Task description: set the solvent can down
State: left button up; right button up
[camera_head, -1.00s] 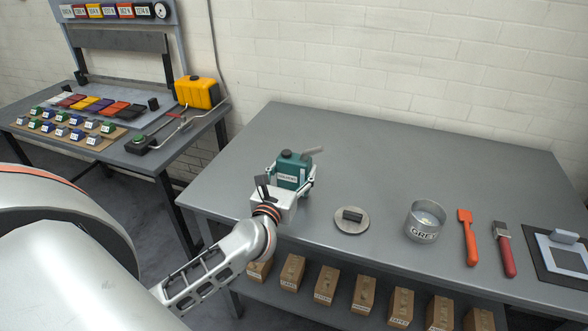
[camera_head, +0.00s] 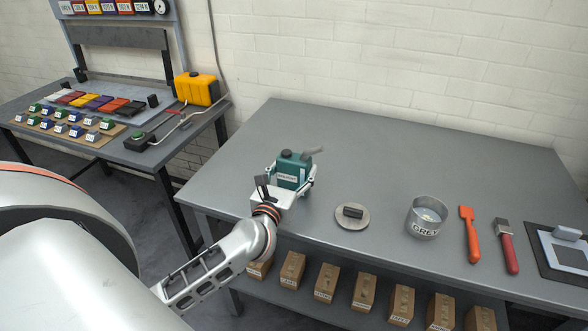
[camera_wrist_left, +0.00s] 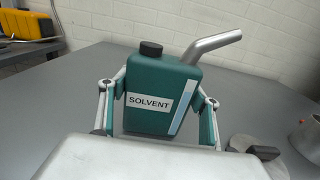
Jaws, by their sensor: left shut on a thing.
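The solvent can (camera_head: 293,168) is a teal can with a black cap, a grey spout pointing right and a white label. It is upright at the left part of the grey workbench (camera_head: 400,150). My left gripper (camera_head: 291,186) is shut on it, with a finger on each side. In the left wrist view the can (camera_wrist_left: 152,82) reads "SOLVENT" and sits between the fingers (camera_wrist_left: 158,112). Its base looks at or very near the bench top; I cannot tell whether it touches. My right gripper is not in view.
Right of the can are a round lid (camera_head: 352,217) with a dark handle, a grey-labelled tin (camera_head: 426,217), an orange scraper (camera_head: 469,233), a red-handled brush (camera_head: 507,247) and a dark mat (camera_head: 545,250). Boxes (camera_head: 327,283) line the lower shelf. The bench behind the can is clear.

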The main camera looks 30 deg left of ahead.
pick_arm(q)
jog(key=o, duration=1.6)
jog(key=shift+f, duration=0.1)
jog(key=shift+s, duration=0.15)
jog(key=v, duration=1.1)
jog(key=shift+s+d, duration=0.1)
jog(key=shift+s, duration=0.25)
grip_shut()
